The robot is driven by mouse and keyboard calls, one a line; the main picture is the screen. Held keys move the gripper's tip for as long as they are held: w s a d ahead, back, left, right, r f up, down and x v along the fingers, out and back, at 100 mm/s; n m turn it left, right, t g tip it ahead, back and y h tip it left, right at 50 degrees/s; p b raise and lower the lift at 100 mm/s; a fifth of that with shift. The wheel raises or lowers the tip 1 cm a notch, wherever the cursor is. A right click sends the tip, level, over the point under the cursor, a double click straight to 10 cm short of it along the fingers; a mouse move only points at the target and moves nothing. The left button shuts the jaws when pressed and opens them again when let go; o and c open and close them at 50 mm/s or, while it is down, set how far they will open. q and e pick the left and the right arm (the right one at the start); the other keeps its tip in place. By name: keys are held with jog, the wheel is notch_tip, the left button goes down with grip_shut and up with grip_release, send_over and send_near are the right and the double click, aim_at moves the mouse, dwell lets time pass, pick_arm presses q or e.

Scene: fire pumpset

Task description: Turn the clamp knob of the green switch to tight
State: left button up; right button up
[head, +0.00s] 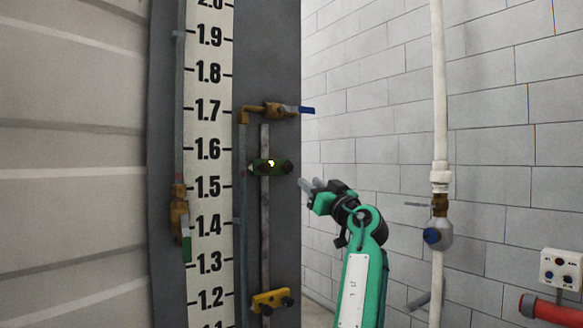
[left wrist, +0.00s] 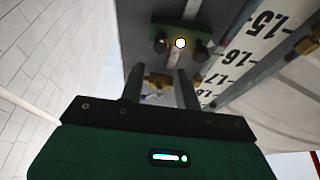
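The green switch (head: 264,168) is mounted on a vertical rod beside the level scale, near the 1.55 height. A bright lamp shows on its front, and a dark knob (head: 288,167) sticks out at its right. In the left wrist view the green switch (left wrist: 181,33) is near the top, with dark knobs on both sides of the lamp. I cannot tell which is the clamp knob or its setting. My left gripper (head: 309,185) is right of the switch and slightly lower, apart from it. Its two fingers (left wrist: 160,75) are spread and empty. My right gripper is out of view.
A brass valve with a blue lever (head: 276,110) is above the switch. A yellow switch (head: 270,300) is lower on the rod. Another brass valve (head: 179,213) is left of the scale (head: 209,130). A white pipe (head: 438,100) runs along the block wall at right.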

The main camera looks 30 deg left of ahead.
aim_at(290, 167)
pick_arm(q)
jog(key=p+x, duration=0.3)
jog(key=x, duration=0.7)
jog(key=shift+w+a+p, duration=0.15)
jog(key=shift+a+p, duration=0.1)
jog(key=shift+p, duration=0.1)
grip_shut()
